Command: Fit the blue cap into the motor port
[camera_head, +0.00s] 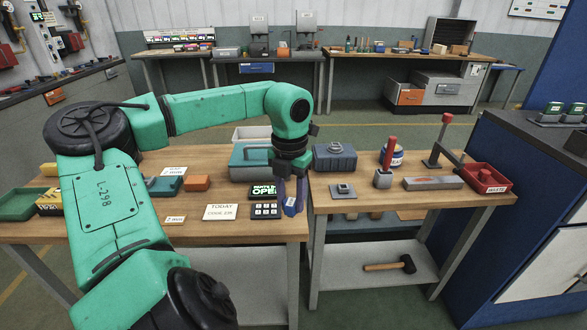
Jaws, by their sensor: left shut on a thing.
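My left arm reaches over the bench from the left. Its gripper (291,204) points down near the front edge, beside the gap between two wooden benches. It is shut on a small blue piece (290,208), which looks like the blue cap. The fingers partly hide it. A blue-grey box-shaped unit (335,157) stands behind and right of the gripper. A small grey block on a plate (343,190) lies right of the gripper. I cannot tell which of these has the motor port. My right gripper is not in view.
A dark keypad-like box (266,211) and white sign cards (221,212) lie just left of the gripper. A teal case (249,163) stands behind. A red-handled tool (386,163), a lever press (437,145) and a red waste bin (487,178) stand right.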

